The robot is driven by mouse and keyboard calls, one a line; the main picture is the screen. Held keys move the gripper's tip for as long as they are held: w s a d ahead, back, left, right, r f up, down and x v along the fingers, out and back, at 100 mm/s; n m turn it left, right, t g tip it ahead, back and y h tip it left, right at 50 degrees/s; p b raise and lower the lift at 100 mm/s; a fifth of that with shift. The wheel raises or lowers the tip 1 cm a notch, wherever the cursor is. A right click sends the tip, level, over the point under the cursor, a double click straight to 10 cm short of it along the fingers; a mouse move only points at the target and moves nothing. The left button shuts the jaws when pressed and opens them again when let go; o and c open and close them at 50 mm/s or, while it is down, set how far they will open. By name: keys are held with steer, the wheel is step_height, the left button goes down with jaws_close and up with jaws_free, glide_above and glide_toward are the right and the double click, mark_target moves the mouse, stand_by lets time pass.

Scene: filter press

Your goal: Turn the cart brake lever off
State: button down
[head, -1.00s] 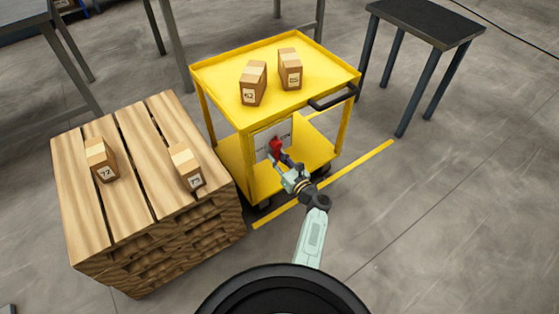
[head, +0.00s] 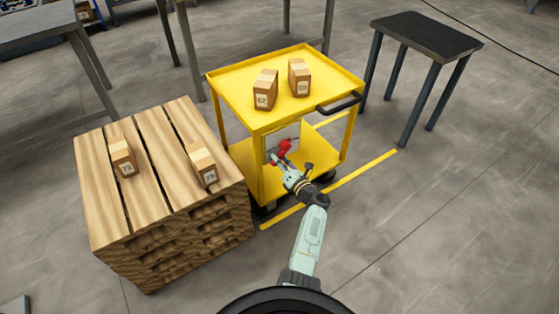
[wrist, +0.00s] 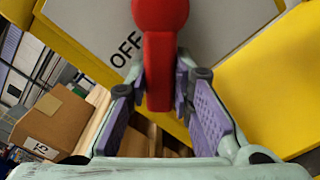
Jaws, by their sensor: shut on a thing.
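The red brake lever (head: 285,147) is mounted on a pale plate (head: 270,148) on the yellow cart (head: 333,145), below its top tray. In the wrist view the lever (wrist: 160,75) runs down from its round hub between my finger pads. The word OFF shows on the plate (wrist: 215,25) to the left of the lever. My gripper (head: 278,161) is at the lever's lower end in the head view. In the wrist view my gripper (wrist: 161,85) is shut on the lever, with a pad close on each side.
A wooden pallet stack (head: 165,225) with two boxes stands left of the cart. Two boxes (head: 265,90) sit on the cart's top tray. A dark-topped table (head: 428,35) stands at the right. The floor at the lower right is clear.

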stand_by(0.4)
steer(key=c, duration=1.4)
jaws_free()
steer(key=v, duration=1.2)
steer(key=shift+a+r, duration=0.1)
